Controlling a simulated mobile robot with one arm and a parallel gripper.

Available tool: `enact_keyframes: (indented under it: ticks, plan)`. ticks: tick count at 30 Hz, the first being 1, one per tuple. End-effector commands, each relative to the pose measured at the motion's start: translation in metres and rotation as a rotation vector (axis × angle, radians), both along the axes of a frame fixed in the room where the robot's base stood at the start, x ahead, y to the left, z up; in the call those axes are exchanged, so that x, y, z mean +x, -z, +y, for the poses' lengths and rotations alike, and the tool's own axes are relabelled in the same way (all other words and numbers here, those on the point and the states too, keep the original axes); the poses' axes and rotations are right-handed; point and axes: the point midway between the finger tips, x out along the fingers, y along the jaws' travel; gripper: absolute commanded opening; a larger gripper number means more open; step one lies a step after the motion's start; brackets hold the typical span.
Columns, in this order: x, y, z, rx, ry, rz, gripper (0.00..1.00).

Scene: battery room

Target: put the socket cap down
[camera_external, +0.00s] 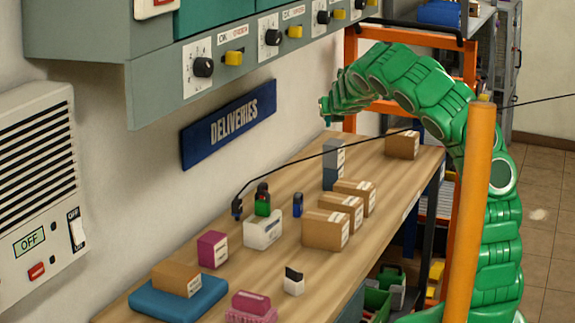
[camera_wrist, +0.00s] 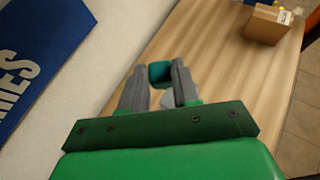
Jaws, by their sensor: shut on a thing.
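The socket cap (camera_wrist: 160,72) is a small teal piece between the fingertips of my gripper (camera_wrist: 159,76) in the wrist view. The gripper is shut on it. A pale grey patch shows between the fingers behind the cap; I cannot tell what it is. In the external view my gripper (camera_external: 325,108) is at the end of the green arm, above the far part of the wooden bench (camera_external: 375,165) and near the wall. The cap is too small there to make out clearly. In the wrist view the bench (camera_wrist: 215,60) lies below the cap, apart from it.
A cardboard box (camera_wrist: 267,24) stands at the bench's far end. A grey-blue upright box (camera_external: 333,165) and several cartons (camera_external: 326,229) stand nearer. A blue DELIVERIES sign (camera_external: 229,123) is on the wall beside the gripper. An orange post (camera_external: 470,205) stands in front. Bare wood lies around the far box.

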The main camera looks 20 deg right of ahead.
Motion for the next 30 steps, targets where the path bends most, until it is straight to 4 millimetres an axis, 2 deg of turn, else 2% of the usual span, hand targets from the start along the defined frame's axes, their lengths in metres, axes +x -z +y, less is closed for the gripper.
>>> enact_keyframes:
  ticks: [3, 16, 23, 30]
  plan:
    - [0.008, 0.000, -0.017, 0.001, -0.069, 0.001, 0.02]
    - [0.017, 0.001, -0.055, 0.001, -0.305, 0.001, 0.02]
    - [0.011, 0.002, -0.077, 0.001, -0.434, -0.001, 0.02]
    - [-0.005, 0.007, -0.103, 0.001, -0.574, 0.000, 0.02]
